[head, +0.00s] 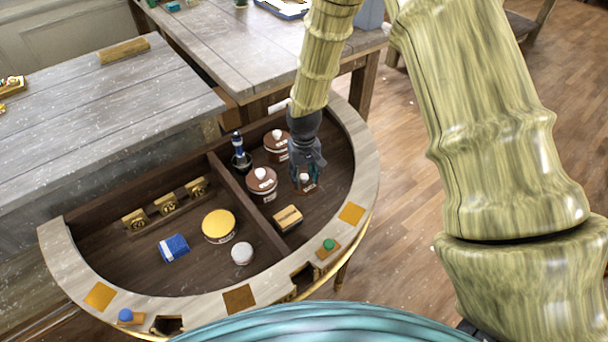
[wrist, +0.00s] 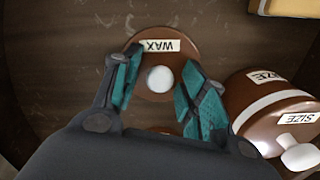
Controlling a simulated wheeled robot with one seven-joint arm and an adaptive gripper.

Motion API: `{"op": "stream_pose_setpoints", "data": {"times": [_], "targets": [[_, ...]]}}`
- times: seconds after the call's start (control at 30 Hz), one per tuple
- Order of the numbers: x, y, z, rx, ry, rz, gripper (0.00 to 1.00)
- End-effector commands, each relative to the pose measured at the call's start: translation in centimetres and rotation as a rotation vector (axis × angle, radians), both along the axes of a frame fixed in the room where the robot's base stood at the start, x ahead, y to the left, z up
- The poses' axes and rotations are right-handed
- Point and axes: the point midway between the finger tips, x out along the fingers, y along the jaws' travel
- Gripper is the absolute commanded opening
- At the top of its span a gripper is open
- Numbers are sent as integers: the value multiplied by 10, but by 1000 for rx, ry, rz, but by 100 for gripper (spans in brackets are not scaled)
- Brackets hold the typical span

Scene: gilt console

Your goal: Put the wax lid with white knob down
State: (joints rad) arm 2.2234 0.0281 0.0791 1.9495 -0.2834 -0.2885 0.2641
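The wax lid (wrist: 150,94) is a brown disc with a white "WAX" label and a round white knob (wrist: 160,78). In the head view the wax lid (head: 309,188) is small and partly covered by my gripper, in the right compartment of the half-round console. My gripper (head: 305,176) points down over it. In the wrist view my gripper's teal fingers (wrist: 160,82) stand apart on either side of the knob, with brown lid showing in the gaps. I cannot tell whether anything is under the lid.
A brown "SIZE" jar (head: 262,185) stands left of the lid, another brown jar (head: 277,143) behind. A dark bottle (head: 240,157) and yellowish block (head: 287,218) share this compartment. A divider (head: 238,195) separates the left compartment, with a yellow-lidded tin (head: 219,224). A raised rim (head: 366,175) curves right.

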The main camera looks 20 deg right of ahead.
Motion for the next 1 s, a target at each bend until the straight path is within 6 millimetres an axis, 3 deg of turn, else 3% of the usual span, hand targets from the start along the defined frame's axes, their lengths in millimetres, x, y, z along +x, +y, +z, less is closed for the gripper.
{"op": "stream_pose_setpoints", "data": {"times": [0.43, 1.0], "targets": [[1, 0, 14, 1, -3, -1, 42], [1, 0, 91, 0, -3, -1, 42]]}}
